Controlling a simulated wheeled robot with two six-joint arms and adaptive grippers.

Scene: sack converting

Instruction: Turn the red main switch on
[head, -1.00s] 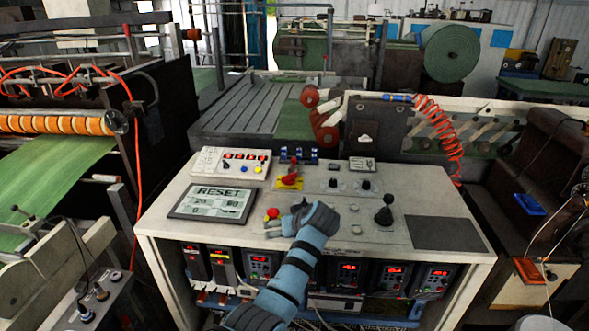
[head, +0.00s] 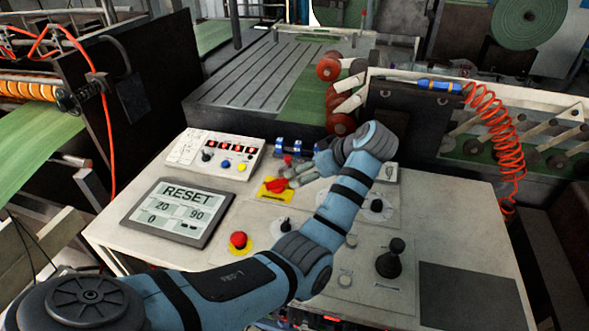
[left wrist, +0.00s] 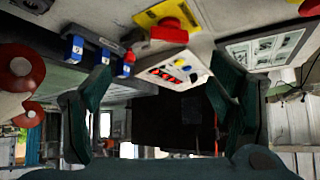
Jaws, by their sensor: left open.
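The red main switch (head: 275,185) sits on a yellow plate on the console top, left of my left gripper's fingers in the head view. My left gripper (head: 302,172) is over the console close beside the switch. In the left wrist view its dark fingers (left wrist: 158,88) are spread wide with nothing between them. I cannot tell from the head view whether a finger touches the switch. My right gripper is not in view.
A screen reading RESET (head: 178,212) lies left. A red mushroom button (head: 238,240) on a yellow ring stands nearer. A white box with red digits (head: 215,152) is behind left. A black joystick (head: 391,258) stands right. Red rollers (head: 341,124) are behind the gripper.

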